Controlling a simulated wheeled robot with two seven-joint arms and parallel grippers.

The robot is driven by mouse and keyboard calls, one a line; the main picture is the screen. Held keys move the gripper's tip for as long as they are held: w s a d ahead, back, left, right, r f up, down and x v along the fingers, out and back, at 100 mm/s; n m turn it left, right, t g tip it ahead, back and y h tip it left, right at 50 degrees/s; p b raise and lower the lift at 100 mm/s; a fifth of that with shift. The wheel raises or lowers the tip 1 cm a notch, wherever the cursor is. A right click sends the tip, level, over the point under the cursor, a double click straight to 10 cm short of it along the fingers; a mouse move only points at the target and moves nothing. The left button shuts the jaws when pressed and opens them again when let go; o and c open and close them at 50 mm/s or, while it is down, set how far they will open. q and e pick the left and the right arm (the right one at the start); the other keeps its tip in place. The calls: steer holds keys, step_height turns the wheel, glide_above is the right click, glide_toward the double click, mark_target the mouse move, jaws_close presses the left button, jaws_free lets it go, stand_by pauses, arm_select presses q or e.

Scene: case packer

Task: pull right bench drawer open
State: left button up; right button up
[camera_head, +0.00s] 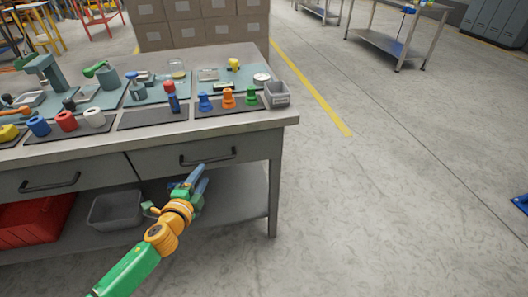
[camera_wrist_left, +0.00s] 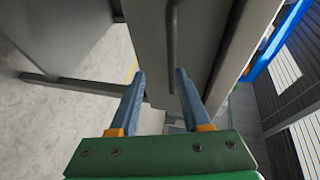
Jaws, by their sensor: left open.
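The right bench drawer (camera_head: 255,147) is a grey front under the worktop, flush with the bench and shut. Its dark bar handle (camera_head: 208,157) is in plain view in the head view. In the left wrist view the handle (camera_wrist_left: 172,40) runs up the picture, beyond the fingertips. My left gripper (camera_head: 196,178) is just below and in front of the handle, apart from it. In the left wrist view this gripper (camera_wrist_left: 161,75) is open, its two blue fingers spread with nothing between them. My right gripper is not in view.
The left drawer (camera_head: 95,168) is shut beside it. A red crate (camera_head: 35,222) and a grey bin (camera_head: 115,209) sit on the lower shelf (camera_head: 235,205). Tools and coloured parts cover the worktop (camera_head: 215,124).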

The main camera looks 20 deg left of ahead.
mark_target(209, 162)
arm_select(q)
steer(key=w, duration=0.4)
steer(key=w+b, duration=0.1)
steer(key=w, duration=0.1)
steer(key=shift+w+a+r, duration=0.2)
steer(key=shift+w+a, duration=0.1)
steer(key=shift+w, duration=0.05)
jaws_close()
stand_by(1.1)
